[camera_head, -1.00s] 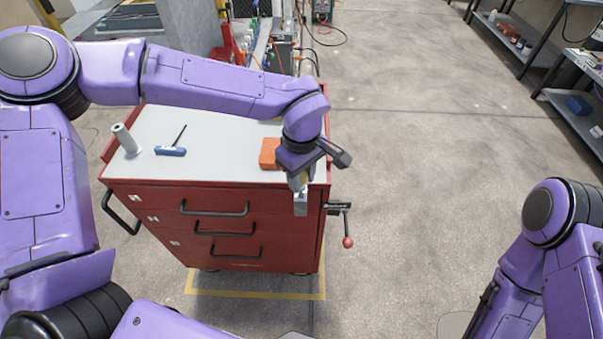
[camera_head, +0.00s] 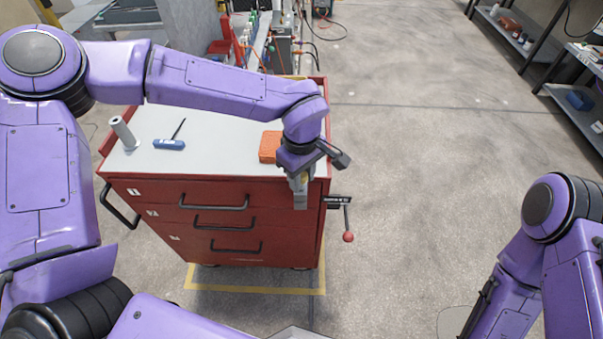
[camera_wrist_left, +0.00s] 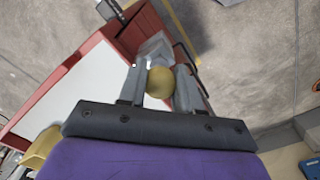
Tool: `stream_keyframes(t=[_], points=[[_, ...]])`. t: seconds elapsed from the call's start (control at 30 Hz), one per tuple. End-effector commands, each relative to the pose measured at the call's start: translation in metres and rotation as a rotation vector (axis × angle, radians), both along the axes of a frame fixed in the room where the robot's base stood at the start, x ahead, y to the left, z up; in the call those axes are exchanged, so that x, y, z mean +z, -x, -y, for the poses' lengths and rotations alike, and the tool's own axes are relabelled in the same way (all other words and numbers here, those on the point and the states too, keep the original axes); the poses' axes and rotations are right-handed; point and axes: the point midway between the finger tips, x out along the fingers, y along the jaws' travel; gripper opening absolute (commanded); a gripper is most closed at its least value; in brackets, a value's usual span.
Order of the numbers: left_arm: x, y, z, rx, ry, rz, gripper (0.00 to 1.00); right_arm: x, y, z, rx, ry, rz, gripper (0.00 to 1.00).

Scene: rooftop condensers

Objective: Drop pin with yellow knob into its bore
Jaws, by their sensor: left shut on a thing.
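The yellow knob (camera_wrist_left: 160,82) of the pin sits between the two fingers of my left gripper (camera_wrist_left: 159,88) in the left wrist view. In the head view my left gripper (camera_head: 300,182) points down at the front right edge of the red cart and is shut on the pin. A pale grey metal block (camera_head: 300,201) shows directly below the fingers, at the cart's front; it also appears beyond the knob in the wrist view (camera_wrist_left: 154,47). The pin's shaft and the bore are hidden, so I cannot tell whether the pin is in it. My right gripper is not in view.
The red cart's light top (camera_head: 215,130) holds a grey cylinder (camera_head: 123,132), a blue-handled tool (camera_head: 169,144) and an orange block (camera_head: 269,147) close to my left wrist. A red-balled lever (camera_head: 348,236) hangs at the cart's right side. Open floor lies to the right.

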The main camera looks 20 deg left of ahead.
Motion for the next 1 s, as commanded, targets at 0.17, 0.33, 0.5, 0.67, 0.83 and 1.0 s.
stream_keyframes(t=[0.17, 0.33, 0.5, 0.67, 0.83, 1.0], points=[[0.0, 0.0, 0.0, 0.0, 0.0, 0.0, 0.0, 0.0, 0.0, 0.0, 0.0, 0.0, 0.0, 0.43], [0.0, 0.0, 0.0, 0.0, 0.0, 0.0, 0.59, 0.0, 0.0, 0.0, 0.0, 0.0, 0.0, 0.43], [0.0, 0.0, 0.0, 0.0, 0.0, 0.0, 0.63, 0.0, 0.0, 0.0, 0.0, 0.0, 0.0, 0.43], [0.002, 0.0, 0.0, 0.0, 0.0, 0.001, 0.63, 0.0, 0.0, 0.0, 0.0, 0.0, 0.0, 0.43], [0.032, -0.001, 0.0, 0.002, 0.002, 0.006, 0.63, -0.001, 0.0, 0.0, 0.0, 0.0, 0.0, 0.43], [0.073, -0.001, 0.0, 0.001, 0.001, 0.005, 0.63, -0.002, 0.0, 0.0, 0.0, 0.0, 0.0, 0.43]])
